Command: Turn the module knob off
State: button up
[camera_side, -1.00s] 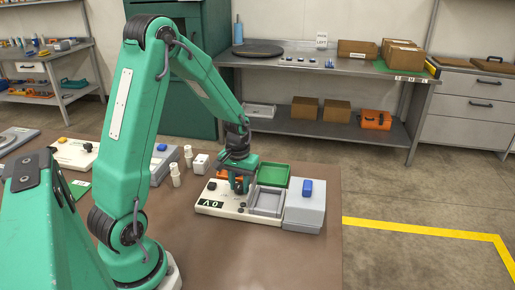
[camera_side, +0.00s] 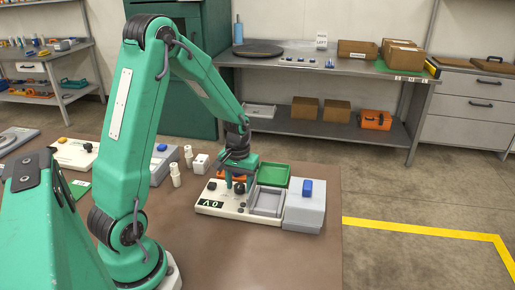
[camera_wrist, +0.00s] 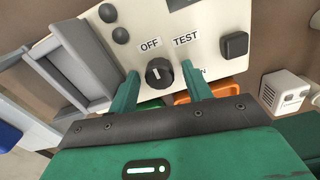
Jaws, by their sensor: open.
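The module (camera_side: 232,211) is a pale panel on the brown table with a dark display reading 0 V. Its black round knob (camera_wrist: 159,73) shows in the wrist view below the OFF label (camera_wrist: 150,45) and the TEST label (camera_wrist: 185,39). A third label is partly hidden behind the right finger. The knob's light mark points up, roughly toward OFF. My gripper (camera_wrist: 162,75) is open, with one green finger on each side of the knob and a gap to each. In the side view my gripper (camera_side: 239,181) is over the panel's back left part.
A grey open tray (camera_side: 267,201) and a grey box with a blue top piece (camera_side: 307,188) adjoin the panel. A green tray (camera_side: 273,174) lies behind. Small white bottles (camera_side: 175,174) stand to the left. A black square button (camera_wrist: 235,45) is near the knob.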

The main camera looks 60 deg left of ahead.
aim_at(240, 185)
jog(key=shift+m, duration=0.5)
jog(key=m, duration=1.1)
notch_tip(240, 185, up, 8)
jog(key=shift+f, duration=0.1)
jog(key=s+d+r+n+t, duration=0.4)
jog(key=s+d+r, duration=0.8)
jog(key=d, duration=0.3)
jog(key=shift+r+n+t, duration=0.3)
jog(key=shift+r+t, duration=0.4)
jog(key=shift+t, duration=0.1)
dwell(0.9)
jog(key=shift+d, duration=0.1)
dwell(1.4)
